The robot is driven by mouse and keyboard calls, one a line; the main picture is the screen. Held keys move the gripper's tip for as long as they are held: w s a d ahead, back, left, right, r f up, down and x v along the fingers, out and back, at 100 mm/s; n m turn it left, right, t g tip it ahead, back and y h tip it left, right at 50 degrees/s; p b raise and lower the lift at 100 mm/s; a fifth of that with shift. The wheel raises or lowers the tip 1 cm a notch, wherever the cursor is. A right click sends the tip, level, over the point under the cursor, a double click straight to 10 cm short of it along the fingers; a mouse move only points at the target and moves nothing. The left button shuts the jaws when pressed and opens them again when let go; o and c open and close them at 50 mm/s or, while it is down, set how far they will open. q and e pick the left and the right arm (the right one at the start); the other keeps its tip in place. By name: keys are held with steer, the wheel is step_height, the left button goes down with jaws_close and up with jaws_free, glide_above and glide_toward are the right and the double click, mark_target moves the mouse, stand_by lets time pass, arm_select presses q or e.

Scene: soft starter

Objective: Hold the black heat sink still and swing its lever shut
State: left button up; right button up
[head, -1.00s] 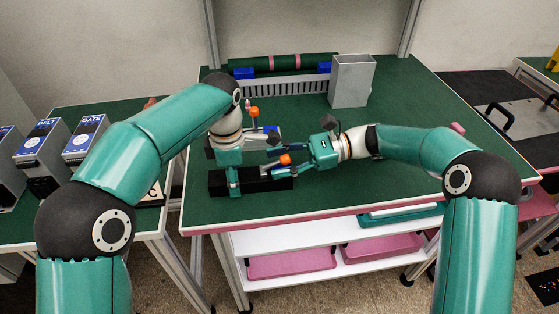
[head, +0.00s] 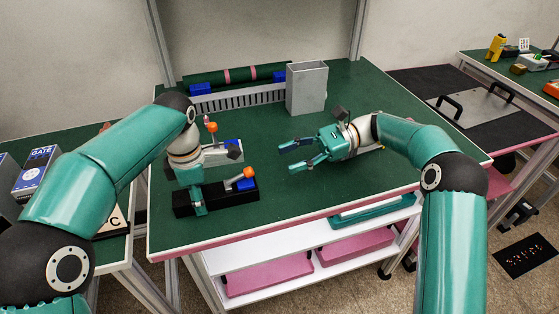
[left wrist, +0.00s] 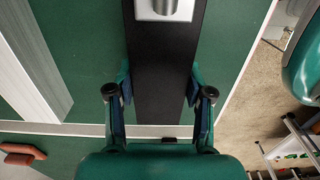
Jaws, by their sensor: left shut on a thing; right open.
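The black heat sink (head: 217,196) is a long dark block lying near the table's front left. It also shows in the left wrist view (left wrist: 165,75). Its grey lever with an orange knob (head: 249,172) lies low toward the right end, tilted slightly up, above a blue part (head: 247,183). I cannot tell if it is fully shut. My left gripper (head: 199,208) straddles the block left of its middle and is shut on it; its fingers flank the block in the left wrist view (left wrist: 159,100). My right gripper (head: 290,158) is open and empty, to the right of the lever and apart from it.
A grey unit with a raised orange-knobbed lever (head: 212,128) stands behind the black one. A grey upright box (head: 307,88) and a slotted grey rail (head: 240,97) are at the back. The green table (head: 380,110) is clear at the right.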

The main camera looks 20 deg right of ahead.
stand_by(0.3)
arm_select(q)
steer(key=o, duration=1.5)
steer(key=shift+r, duration=0.1)
